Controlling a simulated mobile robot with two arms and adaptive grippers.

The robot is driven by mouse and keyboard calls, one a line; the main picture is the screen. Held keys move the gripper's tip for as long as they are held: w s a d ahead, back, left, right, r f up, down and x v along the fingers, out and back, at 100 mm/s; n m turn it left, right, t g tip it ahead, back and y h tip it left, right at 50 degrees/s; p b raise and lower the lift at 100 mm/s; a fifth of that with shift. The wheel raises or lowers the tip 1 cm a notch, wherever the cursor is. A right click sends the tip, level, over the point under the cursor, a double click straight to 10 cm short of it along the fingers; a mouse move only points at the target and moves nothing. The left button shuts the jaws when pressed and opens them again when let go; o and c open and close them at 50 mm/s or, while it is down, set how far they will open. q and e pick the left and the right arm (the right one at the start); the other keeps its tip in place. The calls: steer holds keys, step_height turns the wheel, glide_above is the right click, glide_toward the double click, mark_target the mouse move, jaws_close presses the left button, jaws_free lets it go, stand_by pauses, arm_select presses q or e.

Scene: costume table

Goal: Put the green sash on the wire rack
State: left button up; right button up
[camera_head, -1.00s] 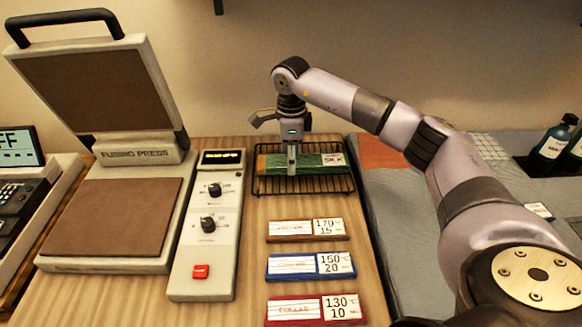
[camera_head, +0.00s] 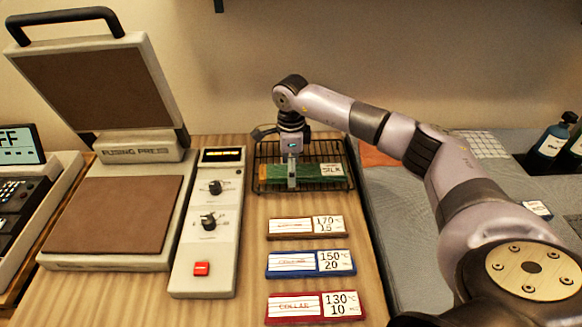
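The green sash (camera_head: 272,186), a flat folded strip with a pale "SILK" label at its right end, lies across the wire rack (camera_head: 336,152). The black rack stands at the back of the wooden table. My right gripper (camera_head: 291,181) points down over the middle of the sash. One pale finger shows in front of the sash, and the gripper appears shut on it. The far finger is hidden. The sash looks level and low at the rack; whether its full weight rests on the wires I cannot tell. My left gripper is not in view.
An open fusing press (camera_head: 125,215) stands at the left, with a control box (camera_head: 208,245) beside it. Brown (camera_head: 306,228), blue (camera_head: 310,263) and red (camera_head: 315,306) label plates lie in front of the rack. A grey mat (camera_head: 400,230) and bottles (camera_head: 550,145) are at the right.

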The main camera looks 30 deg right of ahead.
steer(key=shift+r, duration=0.3)
steer(key=shift+w+r, duration=0.1)
steer(key=shift+r, duration=0.2)
step_height(320, 180, up, 11)
steer(key=b, duration=0.2)
stand_by(0.5)
